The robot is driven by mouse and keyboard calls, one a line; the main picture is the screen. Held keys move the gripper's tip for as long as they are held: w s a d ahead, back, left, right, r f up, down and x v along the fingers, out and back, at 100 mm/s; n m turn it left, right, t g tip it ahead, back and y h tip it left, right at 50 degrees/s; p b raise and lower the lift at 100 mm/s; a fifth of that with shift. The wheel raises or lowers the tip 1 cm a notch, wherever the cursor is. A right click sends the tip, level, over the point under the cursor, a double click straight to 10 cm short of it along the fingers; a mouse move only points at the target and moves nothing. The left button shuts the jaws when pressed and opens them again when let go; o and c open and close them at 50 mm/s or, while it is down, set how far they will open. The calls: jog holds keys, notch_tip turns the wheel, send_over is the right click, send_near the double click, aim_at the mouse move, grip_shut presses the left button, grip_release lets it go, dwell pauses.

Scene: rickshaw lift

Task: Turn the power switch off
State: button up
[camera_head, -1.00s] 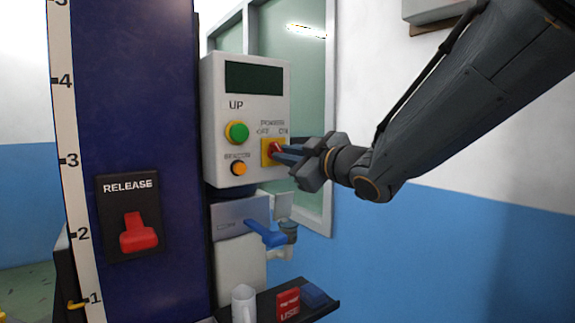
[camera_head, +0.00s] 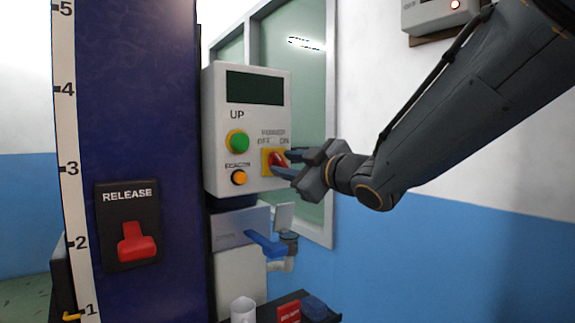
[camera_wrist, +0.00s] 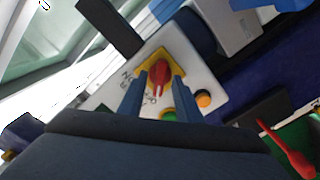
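The power switch is a red rotary knob (camera_head: 277,161) on a yellow plate, at the right of the white control box (camera_head: 222,90), under the OFF and ON labels. My gripper (camera_head: 283,163) is at the knob from the right, its fingers spread apart. In the wrist view the red knob (camera_wrist: 160,70) lies between and just beyond the two blue-grey fingertips (camera_wrist: 160,82), with a gap on each side. The gripper is open and not clamped on it. The fingers partly hide the knob in the head view, and I cannot tell which label it points to.
A green UP button (camera_head: 238,142) and an orange beacon button (camera_head: 239,178) sit left of the switch. A blue-handled valve (camera_head: 266,243) is below. A shelf holds a white mug (camera_head: 243,310). The red release lever (camera_head: 137,243) is on the blue column.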

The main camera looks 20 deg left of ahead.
jog(key=b+v, duration=0.1)
jog(key=v, duration=0.6)
jog(key=shift+s+d, duration=0.25)
jog(key=shift+d, duration=0.05)
jog(key=w+d+f+m+h, duration=0.2)
jog(key=d+f+m+h, duration=0.25)
jog(key=d+f, duration=0.4)
jog(key=w+d+f+m+h, duration=0.3)
jog(key=d+f+m+h, duration=0.15)
jog(key=d+f, duration=0.4)
jog(key=s+d+f+m+g+h, duration=0.2)
jog(key=s+d+f, duration=0.25)
jog(key=f, duration=0.25)
jog(key=s+d+f+m+g+h, duration=0.2)
jog(key=s+d+f+g, duration=0.1)
jog(key=d+f, duration=0.25)
jog(key=s+d+f+m+g, duration=0.1)
jog(key=s+f+m+g, duration=0.1)
jog(key=s+f, duration=0.3)
jog(key=s+d+f+m+g, duration=0.2)
jog(key=s+f+m+g, duration=0.1)
jog(key=s, duration=0.8)
jog(key=shift+s+d+f+g+h, duration=0.3)
jog(key=shift+s+f+g, duration=0.1)
jog(key=shift+f+g, duration=0.55)
